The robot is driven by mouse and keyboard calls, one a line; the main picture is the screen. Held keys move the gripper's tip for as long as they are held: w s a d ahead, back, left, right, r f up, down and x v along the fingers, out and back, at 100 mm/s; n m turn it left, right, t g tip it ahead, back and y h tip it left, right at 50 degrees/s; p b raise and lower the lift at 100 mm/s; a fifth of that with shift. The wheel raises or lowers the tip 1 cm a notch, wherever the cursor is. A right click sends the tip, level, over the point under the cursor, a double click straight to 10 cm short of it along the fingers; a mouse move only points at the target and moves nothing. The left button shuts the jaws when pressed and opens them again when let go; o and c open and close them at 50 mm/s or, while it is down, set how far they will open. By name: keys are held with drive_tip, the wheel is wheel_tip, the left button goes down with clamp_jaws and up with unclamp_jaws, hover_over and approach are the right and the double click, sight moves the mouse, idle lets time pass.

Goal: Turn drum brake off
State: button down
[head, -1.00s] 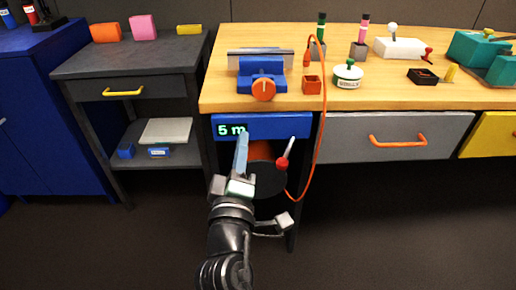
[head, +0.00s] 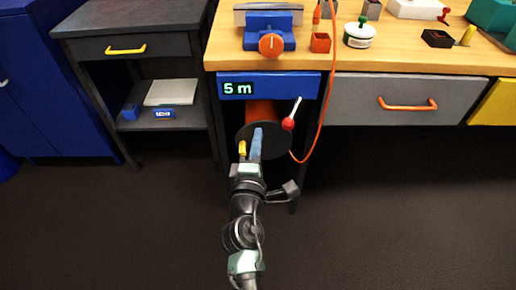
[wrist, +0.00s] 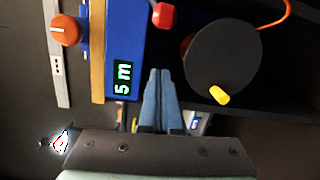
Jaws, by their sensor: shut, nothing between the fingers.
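The drum has a dark round disc (head: 276,143) with an orange body (head: 262,112) behind it, under the bench's blue panel. A yellow crank knob (head: 242,148) sticks out at the disc's left; it also shows in the wrist view (wrist: 219,95). The brake lever has a red ball (head: 288,124) at its lower end and a pale rod rising up and right. In the wrist view the red ball (wrist: 162,14) is at the top edge. My gripper (head: 257,138) is shut and empty, its blue fingers in front of the disc, left of and below the lever.
The blue panel (head: 306,87) carries a green "5 m" display (head: 238,88). An orange hose (head: 322,110) hangs right of the lever. A grey drawer (head: 365,102) with an orange handle is to the right. A dark side table (head: 80,60) stands left. Open floor lies in front.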

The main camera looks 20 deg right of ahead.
sight(293, 112)
drive_tip(key=shift+w+d+r, duration=0.1)
drive_tip(key=shift+w+d, duration=0.25)
drive_tip(key=shift+d, duration=0.5)
drive_tip(key=shift+w+d, duration=0.4)
drive_tip(key=shift+d, duration=0.4)
drive_tip(key=shift+w+d+r, duration=0.1)
drive_tip(key=shift+w+d, duration=0.25)
drive_tip(key=shift+d, duration=0.5)
